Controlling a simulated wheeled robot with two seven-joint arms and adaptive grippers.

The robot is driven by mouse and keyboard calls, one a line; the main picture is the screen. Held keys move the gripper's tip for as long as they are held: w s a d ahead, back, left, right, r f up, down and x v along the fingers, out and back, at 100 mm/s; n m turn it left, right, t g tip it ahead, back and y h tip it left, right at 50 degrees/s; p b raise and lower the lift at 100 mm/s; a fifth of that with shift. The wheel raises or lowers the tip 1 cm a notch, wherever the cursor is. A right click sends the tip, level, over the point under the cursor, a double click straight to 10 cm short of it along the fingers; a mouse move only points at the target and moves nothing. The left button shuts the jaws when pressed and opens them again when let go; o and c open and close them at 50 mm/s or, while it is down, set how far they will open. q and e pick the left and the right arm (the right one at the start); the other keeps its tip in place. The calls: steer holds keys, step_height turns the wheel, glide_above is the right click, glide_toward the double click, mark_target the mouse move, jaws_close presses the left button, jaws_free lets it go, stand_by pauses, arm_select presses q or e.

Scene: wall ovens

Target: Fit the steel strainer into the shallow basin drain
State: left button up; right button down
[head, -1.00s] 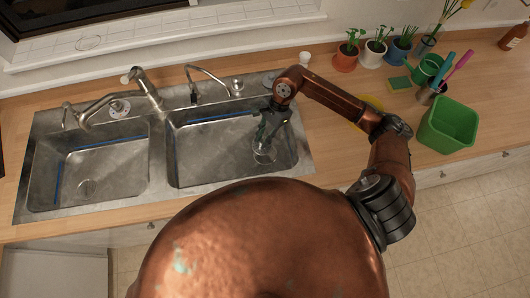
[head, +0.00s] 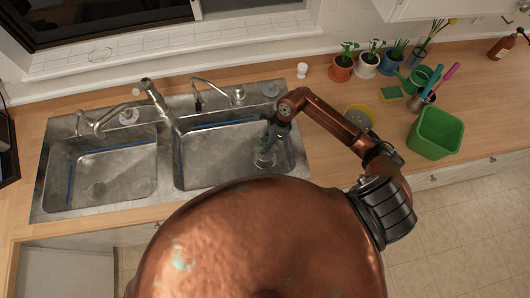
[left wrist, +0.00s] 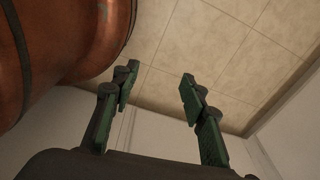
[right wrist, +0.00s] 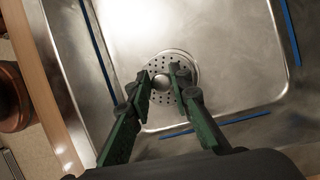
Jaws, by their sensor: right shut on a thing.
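The steel strainer (right wrist: 162,83) is a round perforated disc with a knob. My right gripper (right wrist: 161,77) is shut on its knob, pointing down into the right basin (head: 215,155). The strainer also shows low in that basin in the head view (head: 265,159). A steel drain ring (right wrist: 193,72) shows around or just under it; I cannot tell whether the strainer is seated or slightly above. The left basin (head: 125,170) has its own round drain (head: 96,190). My left gripper (left wrist: 157,82) is open and empty, away from the sink.
A faucet (head: 155,98) and a thin spout (head: 210,84) stand behind the basins. Round discs lie on the sink deck at left (head: 129,116) and right (head: 271,89). A yellow bowl (head: 360,115), potted plants and a green bin (head: 435,132) stand on the right counter.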

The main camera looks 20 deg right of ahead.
step_height(320, 180, down, 3)
steer(key=shift+r, duration=0.15)
step_height(320, 180, down, 3)
steer(key=shift+f+p, duration=0.2)
steer(key=shift+p, duration=0.15)
arm_select(q)
steer(key=shift+w+r, duration=0.5)
steer(key=shift+w, duration=0.05)
steer(key=shift+f, duration=0.1)
arm_select(e)
steer(key=c, duration=1.8)
jaws_free()
steer(key=shift+f, duration=0.1)
arm_select(q)
steer(key=shift+s, duration=0.1)
arm_select(e)
steer(key=shift+o, duration=0.2)
